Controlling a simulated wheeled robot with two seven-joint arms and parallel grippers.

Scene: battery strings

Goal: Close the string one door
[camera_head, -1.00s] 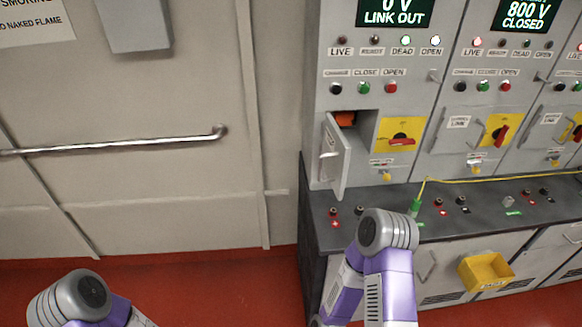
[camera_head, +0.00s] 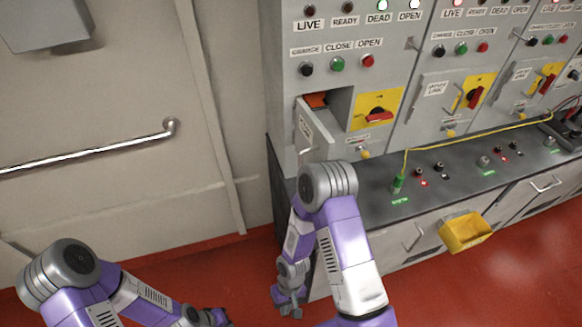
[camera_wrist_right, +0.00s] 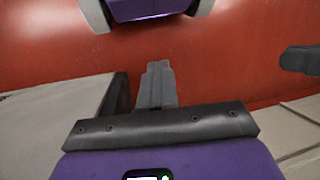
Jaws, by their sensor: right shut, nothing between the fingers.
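The string one door (camera_head: 312,132) is a small grey panel on the leftmost cabinet. It stands open, swung outward from its left side, beside the dark compartment (camera_head: 341,102). Something orange (camera_head: 316,99) shows inside. My right gripper (camera_head: 289,308) is low in front of the bench's left end, below and apart from the door. In the right wrist view its fingers (camera_wrist_right: 157,80) are together and empty over the red floor. My left gripper (camera_head: 218,316) is at the bottom edge, dark and partly cut off, so its jaws are unclear.
A black-topped bench (camera_head: 376,205) runs below the cabinets, with a yellow cable (camera_head: 470,141) and green plug (camera_head: 397,184) on it. A yellow bin (camera_head: 465,232) hangs on its front. A wall door with a metal bar (camera_head: 90,150) is at left. Red floor lies open.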

